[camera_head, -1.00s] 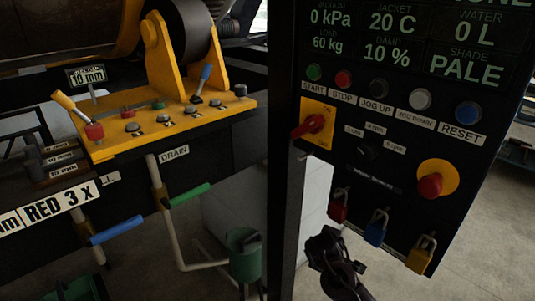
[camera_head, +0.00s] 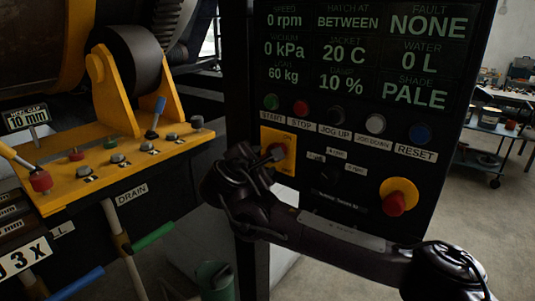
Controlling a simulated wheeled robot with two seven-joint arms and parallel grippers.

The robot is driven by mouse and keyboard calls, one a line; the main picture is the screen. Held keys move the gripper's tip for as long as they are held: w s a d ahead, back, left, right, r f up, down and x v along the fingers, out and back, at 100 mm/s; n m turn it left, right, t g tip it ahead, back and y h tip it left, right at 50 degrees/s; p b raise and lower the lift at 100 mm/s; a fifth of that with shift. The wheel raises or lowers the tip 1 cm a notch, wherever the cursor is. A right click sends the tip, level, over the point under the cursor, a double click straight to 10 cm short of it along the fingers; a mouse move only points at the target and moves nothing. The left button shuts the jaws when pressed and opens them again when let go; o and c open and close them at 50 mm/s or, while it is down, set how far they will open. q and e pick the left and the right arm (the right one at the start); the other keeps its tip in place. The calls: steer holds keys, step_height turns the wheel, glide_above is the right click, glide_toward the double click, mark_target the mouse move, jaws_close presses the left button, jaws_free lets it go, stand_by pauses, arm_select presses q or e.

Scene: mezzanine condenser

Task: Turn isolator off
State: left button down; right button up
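The isolator is a yellow plate (camera_head: 290,138) at the left of the black control panel, with an ON mark near its top. Its red rotary handle is mostly hidden behind my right gripper (camera_head: 272,156). The arm of that gripper comes in from the lower right and crosses the lower panel. The gripper's tip overlaps the plate at the handle; I cannot tell whether it touches or grips the handle. The handle's present angle is not clear. My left gripper is not in view.
Above the isolator are the START button (camera_head: 271,102) and red STOP button (camera_head: 300,108). A red emergency stop (camera_head: 396,203) on yellow sits to the right. A yellow lever bench (camera_head: 110,170) stands at left. A wheeled cart (camera_head: 487,155) is at far right.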

steer(key=p+x, duration=0.1)
steer(key=x, duration=0.3)
steer(key=shift+w, duration=0.1)
steer(key=shift+w+d+f+p, duration=0.2)
steer(key=shift+w+p, duration=0.2)
steer(key=shift+w, duration=0.15)
